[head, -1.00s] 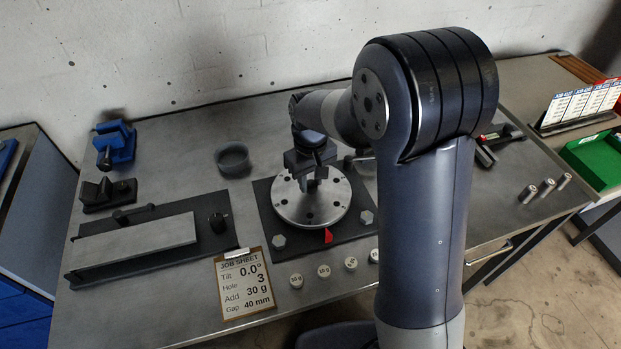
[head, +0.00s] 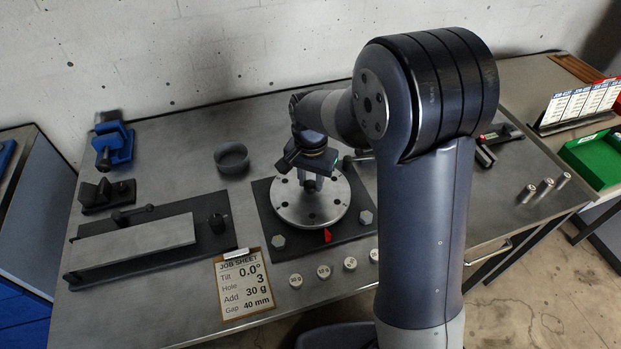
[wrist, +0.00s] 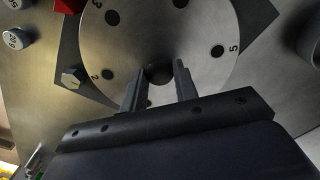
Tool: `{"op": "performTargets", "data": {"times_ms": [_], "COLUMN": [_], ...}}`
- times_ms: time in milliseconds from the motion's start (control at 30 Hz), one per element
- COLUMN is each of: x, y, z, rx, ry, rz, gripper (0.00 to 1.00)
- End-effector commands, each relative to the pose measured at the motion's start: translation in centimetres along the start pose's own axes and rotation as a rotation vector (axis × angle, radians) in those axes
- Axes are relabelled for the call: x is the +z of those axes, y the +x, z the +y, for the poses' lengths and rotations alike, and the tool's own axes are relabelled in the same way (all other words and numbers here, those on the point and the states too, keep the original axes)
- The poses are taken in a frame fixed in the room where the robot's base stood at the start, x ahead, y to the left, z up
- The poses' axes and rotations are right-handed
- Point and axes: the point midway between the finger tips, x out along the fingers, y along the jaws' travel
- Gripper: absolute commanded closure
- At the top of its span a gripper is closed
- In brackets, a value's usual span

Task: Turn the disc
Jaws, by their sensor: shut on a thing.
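The disc (head: 290,210) is a round metal plate with numbered holes, lying flat on a dark square base (head: 262,195). It also shows in the wrist view (wrist: 180,25), with the numbers 2, 3 and 5 legible. A dark round hub (wrist: 159,74) stands at its middle. My gripper (head: 313,186) points down over the middle of the disc. In the wrist view my two fingers (wrist: 158,82) are shut on the hub, one on each side. A red pointer (head: 327,236) sits at the disc's front edge.
The job sheet (head: 243,284) lies front left and reads tilt 0.0°, hole 3, add 30 g, gap 40 mm. Several small weights (head: 323,272) stand in front of the base. A grey cup (head: 232,157) stands behind left. Hex bolts (head: 366,217) stand at the base's corners.

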Motion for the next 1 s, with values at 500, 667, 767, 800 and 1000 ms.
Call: {"op": "performTargets", "data": {"times_ms": [500, 667, 767, 800, 1000], "x": [-0.01, 0.00, 0.01, 0.01, 0.02], "y": [-0.05, -0.05, -0.05, -0.05, -0.05], "z": [0.10, 0.12, 0.13, 0.14, 0.15], "rx": [-0.001, -0.001, -0.002, -0.002, -0.002], "ry": [0.477, 0.598, 0.659, 0.680, 0.756], "rz": [0.001, 0.001, 0.001, 0.001, 0.001], "gripper": [1.00, 1.00, 1.00, 1.00, 1.00]}}
